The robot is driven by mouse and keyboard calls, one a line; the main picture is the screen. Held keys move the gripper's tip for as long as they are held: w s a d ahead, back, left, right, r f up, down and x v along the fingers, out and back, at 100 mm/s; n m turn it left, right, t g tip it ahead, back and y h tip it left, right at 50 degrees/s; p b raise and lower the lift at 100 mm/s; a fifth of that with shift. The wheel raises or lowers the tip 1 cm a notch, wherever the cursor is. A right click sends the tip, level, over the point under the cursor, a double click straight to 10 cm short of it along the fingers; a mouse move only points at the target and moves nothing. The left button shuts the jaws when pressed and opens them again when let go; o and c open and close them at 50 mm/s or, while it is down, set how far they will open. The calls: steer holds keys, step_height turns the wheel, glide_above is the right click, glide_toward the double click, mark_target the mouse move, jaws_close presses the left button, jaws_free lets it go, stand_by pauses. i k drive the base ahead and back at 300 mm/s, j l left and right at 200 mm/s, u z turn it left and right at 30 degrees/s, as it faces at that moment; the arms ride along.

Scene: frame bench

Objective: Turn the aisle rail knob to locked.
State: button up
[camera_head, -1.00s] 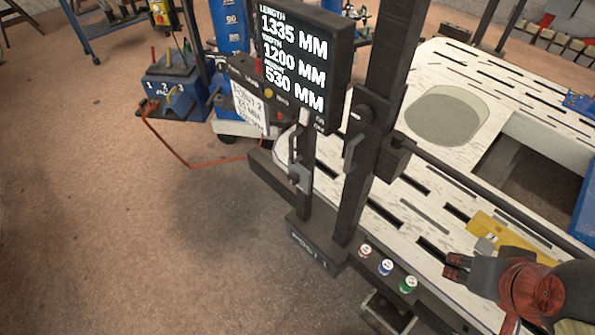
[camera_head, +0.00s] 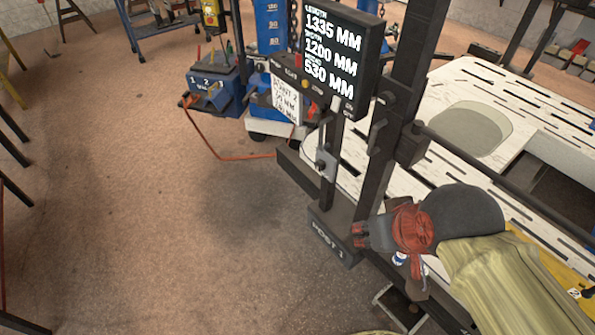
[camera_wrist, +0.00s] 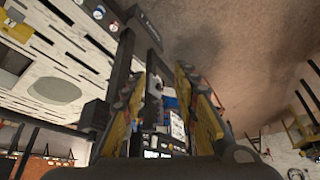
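A dark post (camera_head: 400,110) stands at the corner of the white bench, with a dark rail (camera_head: 500,180) running right from it. A round knob (camera_head: 387,97) and a lever handle (camera_head: 376,136) sit on this post. A second lever (camera_head: 325,160) is on the shorter post to its left. I cannot tell which is the aisle rail knob, or read its setting. My gripper (camera_head: 359,236) is in front of the bench corner, below and apart from these handles. In the wrist view my gripper (camera_wrist: 160,95) has its fingers spread with nothing held between them.
A display (camera_head: 335,50) showing lengths hangs beside the post, with a white card (camera_head: 270,97) to its left. The slotted white bench top (camera_head: 480,85) lies to the right. A blue toolbox (camera_head: 215,88) stands behind.

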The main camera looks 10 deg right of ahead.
mark_target(320, 165)
steer(key=i+j+u, duration=0.1)
steer(key=i+u, duration=0.6)
steer(key=u, duration=0.15)
